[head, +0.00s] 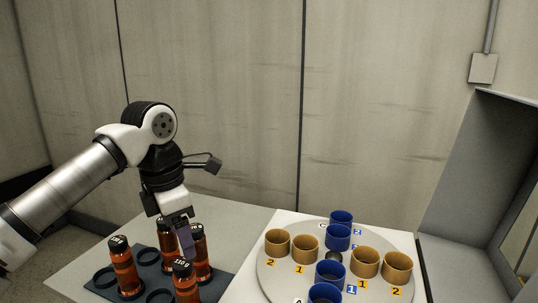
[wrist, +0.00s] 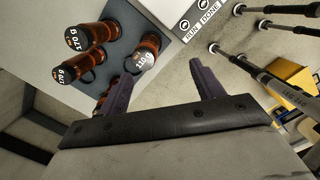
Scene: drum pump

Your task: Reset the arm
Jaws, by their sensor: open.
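My gripper (head: 186,248) hangs pointing down over the bottle rack at the left of the head view. In the wrist view its two purple fingers (wrist: 161,74) are spread apart with nothing held between them. Several amber bottles with dark caps stand in the dark rack (head: 153,270), one at the left (head: 124,268) and one at the front (head: 185,283). The fingers overlap the bottles in the head view; I cannot tell whether they touch. In the wrist view a bottle (wrist: 146,52) lies close beside the left finger, outside the gap.
A round grey plate (head: 268,283) on the right carries several blue cups (head: 338,237) and tan cups (head: 277,242) with number labels. A grey cabinet (head: 470,170) stands at the right. The wrist view shows a RUN/DONE label strip (wrist: 197,18), poles and a yellow box (wrist: 293,82).

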